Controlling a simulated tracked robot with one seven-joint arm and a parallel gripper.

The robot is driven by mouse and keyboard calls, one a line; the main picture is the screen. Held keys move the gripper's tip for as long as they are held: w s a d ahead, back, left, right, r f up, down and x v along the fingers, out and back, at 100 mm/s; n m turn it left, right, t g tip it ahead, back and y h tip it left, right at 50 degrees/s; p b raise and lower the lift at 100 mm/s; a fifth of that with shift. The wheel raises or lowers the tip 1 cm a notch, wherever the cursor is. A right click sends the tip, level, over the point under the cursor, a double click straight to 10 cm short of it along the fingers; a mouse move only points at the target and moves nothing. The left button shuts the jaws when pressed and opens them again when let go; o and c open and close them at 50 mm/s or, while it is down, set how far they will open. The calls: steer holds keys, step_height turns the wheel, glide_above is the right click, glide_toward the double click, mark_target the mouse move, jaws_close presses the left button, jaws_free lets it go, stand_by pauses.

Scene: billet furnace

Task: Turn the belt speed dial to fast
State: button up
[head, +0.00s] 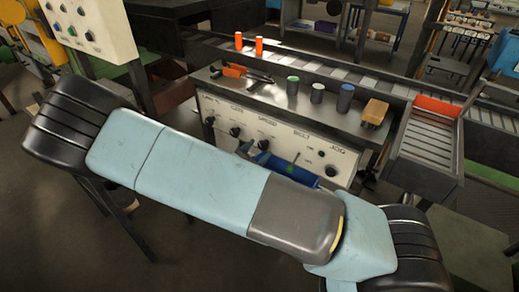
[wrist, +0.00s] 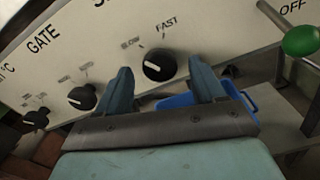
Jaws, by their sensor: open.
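The belt speed dial (wrist: 159,65) is a round black knob with a white mark, on a cream panel (wrist: 225,30). SLOW is printed at its upper left and FAST above it. The white mark appears to lie toward the left, on the SLOW side. My gripper (wrist: 158,68) is open, with one blue finger on each side of the dial in the wrist view. I see no clear contact, and the depth gap cannot be told. In the head view the panel (head: 220,110) shows above my arm, which hides most of the gripper.
A blue bin (wrist: 240,105) is below the panel. A tray with an orange end (head: 425,145) is at right.

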steer(key=shift+w+d, duration=0.45)
steer(key=shift+w, duration=0.15)
steer(key=c, duration=1.1)
